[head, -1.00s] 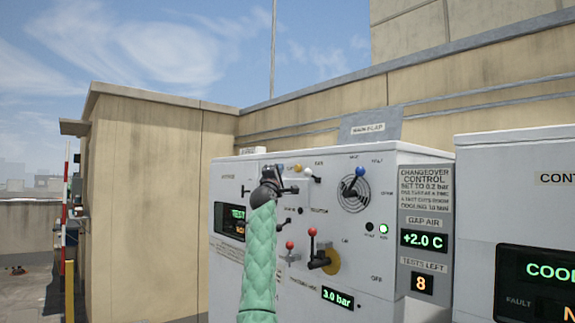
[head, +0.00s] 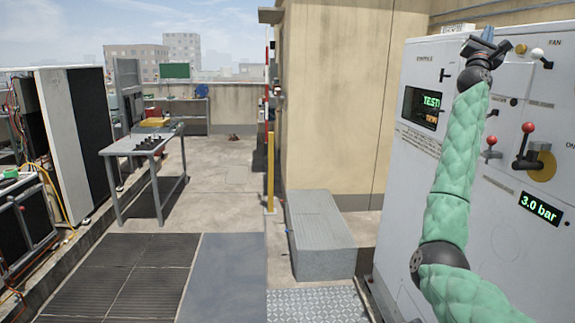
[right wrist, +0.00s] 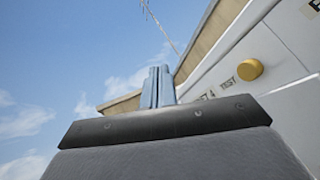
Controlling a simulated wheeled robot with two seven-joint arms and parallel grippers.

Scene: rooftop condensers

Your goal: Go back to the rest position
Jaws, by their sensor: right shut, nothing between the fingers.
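My right arm, in a green quilted sleeve, rises in front of the grey control cabinet (head: 425,65) at the right of the head view. Its gripper (head: 487,36) is near the cabinet's top edge, beside a yellow knob (head: 520,48). In the right wrist view the two blue-grey fingers (right wrist: 157,88) are together, with nothing between them, against the sky and the cabinet's upper edge. A yellow knob (right wrist: 250,69) shows to their right, apart from them. My left gripper is not in view.
Red-knobbed levers (head: 528,128) and a 3.0 bar display (head: 541,207) are on the cabinet front. A grey block (head: 320,240) stands on the floor left of it. A workbench (head: 150,145) stands further left. Open concrete (head: 225,170) lies between.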

